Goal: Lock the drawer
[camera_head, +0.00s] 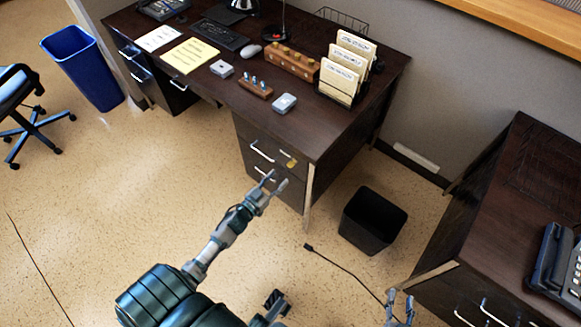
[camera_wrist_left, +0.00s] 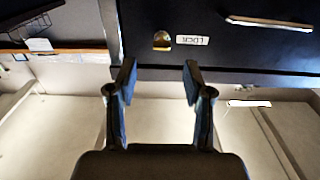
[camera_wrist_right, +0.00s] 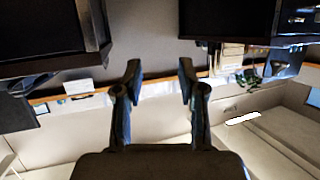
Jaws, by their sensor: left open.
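The desk drawer (camera_head: 266,143) is a dark front with a silver handle, and it looks shut. A gold lock (camera_head: 290,160) is on its right part. In the left wrist view the gold lock (camera_wrist_left: 161,41) sits beside a white LOCK label (camera_wrist_left: 192,40), which appears upside down. The drawer's handle (camera_wrist_left: 268,22) shows there too. My left gripper (camera_head: 277,182) is open and empty, in front of and below the lock, apart from it. Its fingers (camera_wrist_left: 159,78) frame nothing. My right gripper (camera_head: 399,306) is open and empty, low beside the right desk, away from the drawer.
A black bin (camera_head: 373,220) stands right of the drawer desk. A second desk (camera_head: 520,215) with a phone (camera_head: 560,262) is at the right.

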